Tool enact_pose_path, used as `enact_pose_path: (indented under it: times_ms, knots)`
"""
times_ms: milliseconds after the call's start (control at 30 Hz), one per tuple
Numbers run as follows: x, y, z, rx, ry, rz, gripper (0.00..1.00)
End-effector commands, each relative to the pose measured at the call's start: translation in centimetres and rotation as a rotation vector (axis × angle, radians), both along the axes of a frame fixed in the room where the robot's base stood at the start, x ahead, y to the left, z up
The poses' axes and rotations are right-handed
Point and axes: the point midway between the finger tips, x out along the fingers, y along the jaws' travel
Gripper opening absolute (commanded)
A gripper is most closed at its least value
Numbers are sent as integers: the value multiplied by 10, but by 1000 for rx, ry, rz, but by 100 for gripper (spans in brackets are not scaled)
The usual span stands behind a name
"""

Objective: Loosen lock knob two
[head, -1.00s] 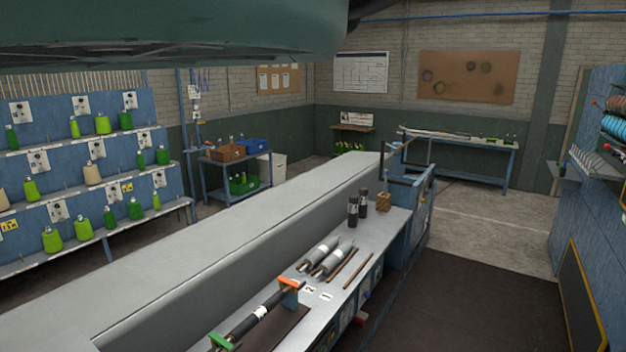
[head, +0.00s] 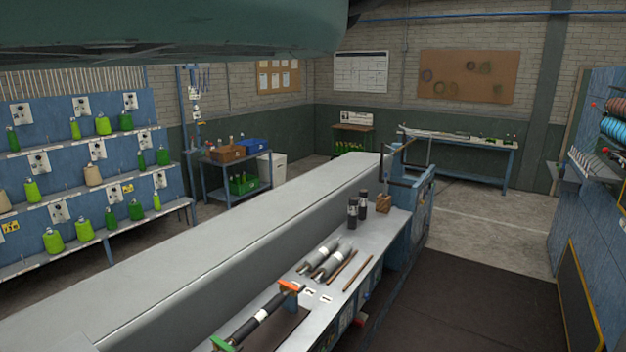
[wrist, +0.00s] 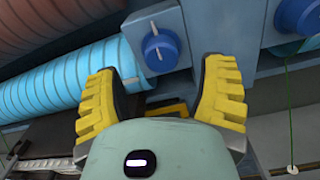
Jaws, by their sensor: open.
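In the wrist view, my gripper (wrist: 163,88) has two yellow ribbed fingers spread wide apart with nothing between them. A round blue knob (wrist: 160,48) with a pale pin across its face sits on a grey-blue bracket just beyond the fingertips, roughly centred between them. It appears apart from both fingers. A second blue knob (wrist: 299,14) is cut off at the upper right edge, outside the right finger. No readable number marks either knob, so I cannot tell which is knob two. My gripper and the knobs are not seen in the head view.
Left of the bracket lies a light-blue ribbed roll (wrist: 60,80). A thin green cord (wrist: 289,125) hangs at right. In the head view, a long grey machine bed (head: 230,230) runs beside a narrow bench with rollers (head: 320,258). Dark matting (head: 480,295) lies clear at right.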

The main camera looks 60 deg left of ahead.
Motion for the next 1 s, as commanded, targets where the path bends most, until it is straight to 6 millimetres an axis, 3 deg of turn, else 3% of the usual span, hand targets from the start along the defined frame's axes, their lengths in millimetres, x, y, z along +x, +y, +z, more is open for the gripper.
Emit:
enact_pose_path:
  times_ms: [400, 1000]
  knots:
    - [10, -30, -1, -1, 2, -7, 71]
    - [13, -38, -1, 3, 1, -5, 73]
